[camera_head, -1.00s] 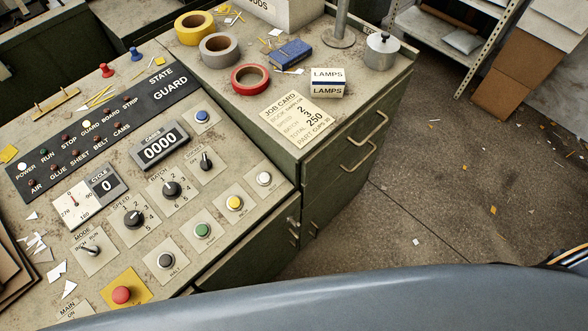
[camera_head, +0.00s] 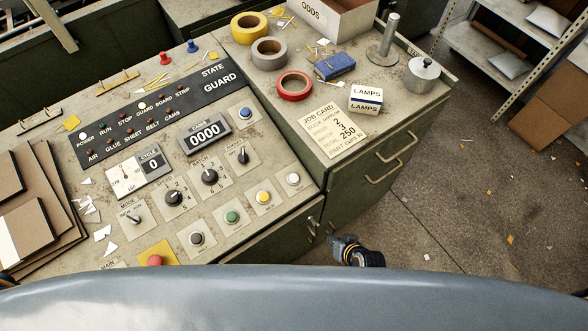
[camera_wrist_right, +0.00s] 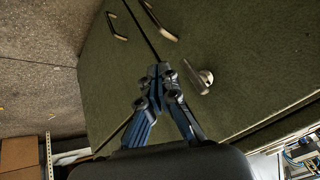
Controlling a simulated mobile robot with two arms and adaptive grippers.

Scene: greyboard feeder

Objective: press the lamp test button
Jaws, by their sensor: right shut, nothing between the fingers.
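The control panel (camera_head: 105,215) fills the left of the head view. A white button (camera_head: 293,179) sits at its right end, beside a yellow button (camera_head: 263,198), a green button (camera_head: 232,216) and a dark button (camera_head: 196,238). A blue button (camera_head: 244,113) sits higher up. The small labels are too blurred to read, so I cannot tell which is lamp test. My right gripper (camera_head: 342,246) is low in front of the cabinet, below and right of the white button, apart from it. In the right wrist view it (camera_wrist_right: 160,73) is shut and empty, facing green cabinet doors. My left gripper is out of view.
A job card (camera_head: 332,130), a LAMPS box (camera_head: 366,98), tape rolls (camera_head: 294,86) and a metal canister (camera_head: 422,74) lie on the adjoining cabinet top. Drawer handles (camera_head: 398,146) and a door latch (camera_wrist_right: 203,82) stick out. The floor at right is open, with scraps.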

